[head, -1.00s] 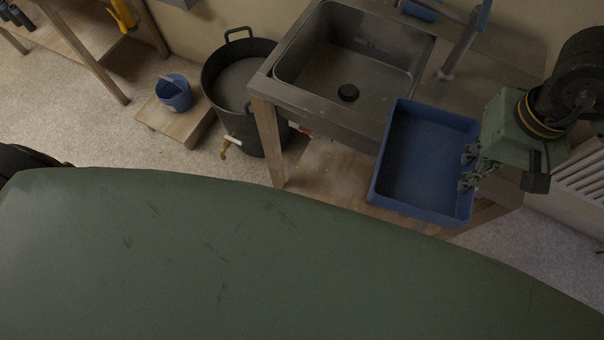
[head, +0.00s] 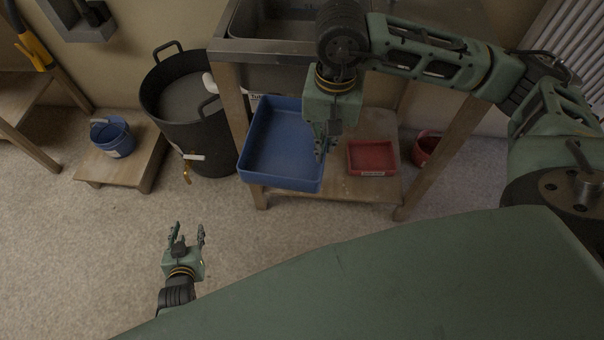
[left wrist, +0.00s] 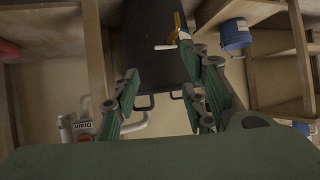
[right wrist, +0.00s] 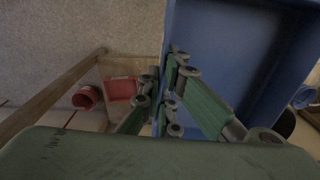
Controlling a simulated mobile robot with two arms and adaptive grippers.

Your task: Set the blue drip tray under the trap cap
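The blue drip tray (head: 270,178) is at the left part of the sink stand's lower shelf, level; I cannot tell whether it touches the shelf. My right gripper (head: 325,152) is at its right wall, fingers on either side of the rim; the right wrist view shows the tray wall (right wrist: 225,60) between the fingers (right wrist: 162,95). My left gripper (head: 187,232) is open and empty above the floor; it also shows open in the left wrist view (left wrist: 165,95). A white drain pipe (left wrist: 68,132) with a "Drain" label shows under the sink. I cannot make out the trap cap.
A red tray (head: 372,157) sits on the lower shelf (head: 355,188), right of the blue tray. A red bucket (head: 425,147) stands beyond the stand's leg. A black tub (head: 190,130) with a tap stands left. A blue bucket (head: 112,138) is on a low wooden platform. The front floor is clear.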

